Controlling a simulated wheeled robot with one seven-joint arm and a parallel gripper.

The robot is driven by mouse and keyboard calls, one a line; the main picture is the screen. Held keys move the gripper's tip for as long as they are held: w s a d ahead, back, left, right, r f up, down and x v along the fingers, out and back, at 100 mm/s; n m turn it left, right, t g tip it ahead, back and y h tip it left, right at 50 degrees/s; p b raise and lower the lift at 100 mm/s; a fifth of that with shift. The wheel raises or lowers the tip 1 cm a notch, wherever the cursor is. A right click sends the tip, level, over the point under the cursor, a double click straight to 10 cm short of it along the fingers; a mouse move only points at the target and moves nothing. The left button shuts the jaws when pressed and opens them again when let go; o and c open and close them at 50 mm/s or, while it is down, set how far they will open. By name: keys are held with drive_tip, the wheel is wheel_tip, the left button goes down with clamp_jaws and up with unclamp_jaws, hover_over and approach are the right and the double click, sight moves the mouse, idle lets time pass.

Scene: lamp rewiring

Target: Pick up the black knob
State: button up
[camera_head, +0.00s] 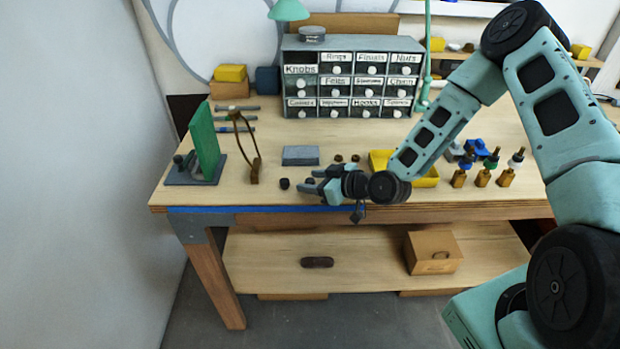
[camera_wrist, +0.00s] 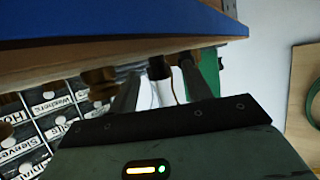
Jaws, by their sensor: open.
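A small black knob (camera_head: 284,183) stands on the bench near its front edge, left of my gripper (camera_head: 308,187). My gripper is low over the front edge, its fingers pointing left toward the knob. A small gap shows between the fingertips and the knob in the head view. In the wrist view my gripper's two fingers are spread, and a dark cylinder (camera_wrist: 158,68), apparently the black knob, shows between their tips. I cannot tell there how far off it is. Nothing is held.
Small brown knobs (camera_head: 355,158) and a grey block (camera_head: 300,155) lie behind my gripper. A brown wire stand (camera_head: 254,177) and a green panel (camera_head: 204,140) are at left. A yellow tray (camera_head: 428,180) is right, partly behind my arm. The labelled drawer cabinet (camera_head: 350,78) stands behind.

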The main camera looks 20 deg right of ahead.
drive_tip(key=shift+w+a+f, duration=0.25)
drive_tip(key=shift+w+a, duration=0.05)
drive_tip(key=shift+w, duration=0.1)
drive_tip(key=c, duration=1.1)
drive_tip(key=shift+o, duration=0.2)
drive_tip(key=shift+r, duration=0.15)
